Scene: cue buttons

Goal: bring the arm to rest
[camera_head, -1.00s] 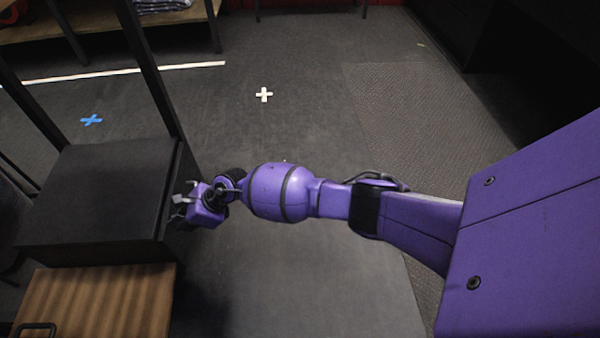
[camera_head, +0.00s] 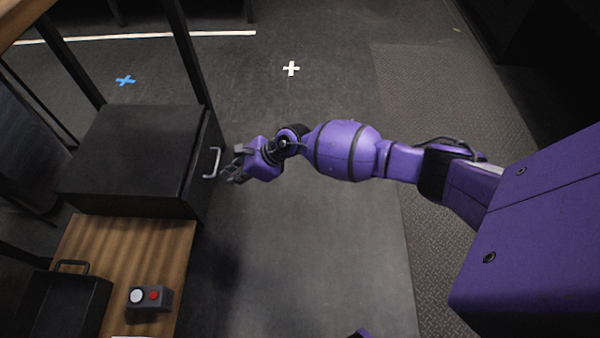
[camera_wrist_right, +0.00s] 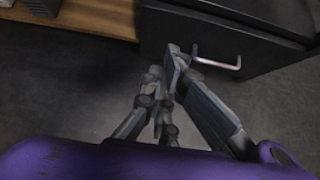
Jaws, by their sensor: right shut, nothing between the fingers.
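My right arm reaches in from the right in the head view, and its gripper (camera_head: 233,172) hangs in front of the black drawer cabinet (camera_head: 135,150). The gripper is empty, its grey fingers drawn together. The cabinet's silver handle (camera_head: 212,163) is just left of the fingertips, with what looks like a small gap. In the right wrist view the closed fingers (camera_wrist_right: 166,72) point towards the cabinet front, and the handle (camera_wrist_right: 218,64) shows to their right. The drawer looks shut. My left gripper is out of view.
A wooden surface (camera_head: 150,245) below the cabinet bears a dark button box (camera_head: 150,298) with white and red buttons, and a black tray (camera_head: 60,305). Dark posts stand behind the cabinet. The floor has a white cross (camera_head: 291,68) and a blue cross (camera_head: 125,80); it is clear beyond my arm.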

